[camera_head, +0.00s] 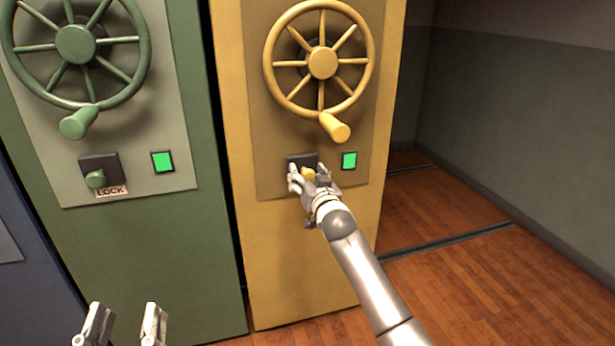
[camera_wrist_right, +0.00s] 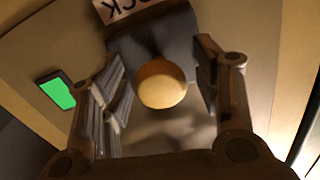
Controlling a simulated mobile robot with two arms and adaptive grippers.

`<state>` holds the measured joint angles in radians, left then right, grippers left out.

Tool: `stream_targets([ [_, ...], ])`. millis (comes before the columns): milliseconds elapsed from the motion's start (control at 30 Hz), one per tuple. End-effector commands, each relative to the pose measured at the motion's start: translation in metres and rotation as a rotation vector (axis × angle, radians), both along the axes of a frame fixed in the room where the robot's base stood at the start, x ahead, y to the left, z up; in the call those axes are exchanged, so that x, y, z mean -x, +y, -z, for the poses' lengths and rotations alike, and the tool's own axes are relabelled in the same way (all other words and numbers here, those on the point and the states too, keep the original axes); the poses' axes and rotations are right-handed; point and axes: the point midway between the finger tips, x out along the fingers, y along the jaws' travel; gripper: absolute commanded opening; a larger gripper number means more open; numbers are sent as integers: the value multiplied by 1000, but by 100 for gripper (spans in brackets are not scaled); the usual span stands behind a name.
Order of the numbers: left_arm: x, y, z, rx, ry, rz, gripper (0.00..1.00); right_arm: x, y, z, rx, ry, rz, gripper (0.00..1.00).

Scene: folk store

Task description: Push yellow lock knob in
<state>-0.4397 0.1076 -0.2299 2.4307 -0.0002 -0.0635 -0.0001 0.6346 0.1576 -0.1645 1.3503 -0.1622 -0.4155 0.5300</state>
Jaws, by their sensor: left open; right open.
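The yellow lock knob (camera_head: 308,174) is on the lower panel of the yellow cabinet, below the yellow handwheel. In the right wrist view the round knob (camera_wrist_right: 161,84) sits between the two open fingers of my right gripper (camera_wrist_right: 163,90), in front of its dark mounting plate (camera_wrist_right: 170,35). I see a gap between the knob and each finger. In the head view my right gripper (camera_head: 312,178) is at the knob and covers part of it and its plate. My left gripper (camera_head: 122,326) is open and empty at the bottom left, in front of the green cabinet.
The yellow handwheel (camera_head: 322,62) with its crank handle is above my right gripper. A lit green indicator (camera_head: 349,160) is right of the knob. The green cabinet (camera_head: 170,250) at left has its own wheel and lock knob (camera_head: 96,179). Wooden floor (camera_head: 470,290) is clear at right.

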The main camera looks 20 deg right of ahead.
Motion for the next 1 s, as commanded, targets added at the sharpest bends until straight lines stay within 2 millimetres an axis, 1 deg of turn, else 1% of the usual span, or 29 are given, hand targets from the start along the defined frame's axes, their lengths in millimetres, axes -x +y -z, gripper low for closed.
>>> stream_targets([
  [133,0,0,-1,0,-3,1,58,4,0,1,0,0,-1,58],
  [267,0,0,-1,0,-2,1,58,16,1,1,0,1,0,58],
  [367,0,0,-1,0,-2,1,58,30,1,1,-1,1,-1,58],
  [700,0,0,0,0,-1,0,58,87,3,1,-1,1,-1,58],
  [900,0,0,0,0,-1,0,58,111,3,1,0,1,-1,58],
  [1000,0,0,0,0,-1,0,58,117,3,1,0,1,0,58],
])
